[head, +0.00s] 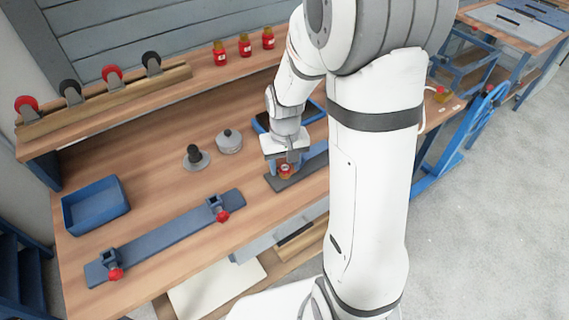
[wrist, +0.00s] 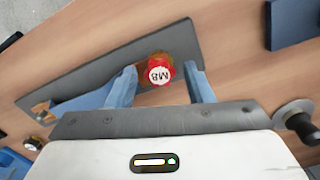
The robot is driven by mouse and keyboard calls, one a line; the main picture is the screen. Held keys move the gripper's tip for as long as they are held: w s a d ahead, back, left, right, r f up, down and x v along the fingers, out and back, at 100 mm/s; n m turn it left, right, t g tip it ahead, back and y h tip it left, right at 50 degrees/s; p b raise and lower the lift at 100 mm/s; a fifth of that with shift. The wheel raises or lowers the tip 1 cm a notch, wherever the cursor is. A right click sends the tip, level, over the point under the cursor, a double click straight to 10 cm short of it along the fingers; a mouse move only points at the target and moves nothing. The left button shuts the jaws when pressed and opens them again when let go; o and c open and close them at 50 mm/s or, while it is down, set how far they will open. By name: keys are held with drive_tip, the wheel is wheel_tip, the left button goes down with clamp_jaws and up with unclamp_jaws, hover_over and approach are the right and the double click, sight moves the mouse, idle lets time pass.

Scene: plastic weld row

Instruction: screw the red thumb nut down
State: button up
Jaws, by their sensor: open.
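A red piece with a white label reading M8 (wrist: 158,71) and a brown-amber part shows in the wrist view; I take it for the red thumb nut. In the head view it is a small red and amber spot (head: 286,171). It is over a dark grey plate (wrist: 85,72), also in the head view (head: 283,184). My gripper (wrist: 160,68), also in the head view (head: 285,165), is open, with one blue finger on each side of the piece. I cannot tell whether either finger touches it. The piece's underside and any thread are hidden.
A blue bar (head: 165,238) with two red-knobbed clamps lies at the front left, near a blue bin (head: 95,205). A black-knobbed piece (head: 196,158) and a grey round lidded piece (head: 229,142) stand behind. Several similar red pieces (head: 245,46) stand on the back shelf.

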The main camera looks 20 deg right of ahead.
drive_tip(key=n, duration=0.7)
drive_tip(key=shift+c, duration=0.2)
drive_tip(key=c, duration=0.9)
drive_tip(key=m, duration=1)
drive_tip(key=shift+f+m, duration=0.1)
drive_tip(key=shift+m, duration=0.2)
drive_tip(key=o, duration=1.5)
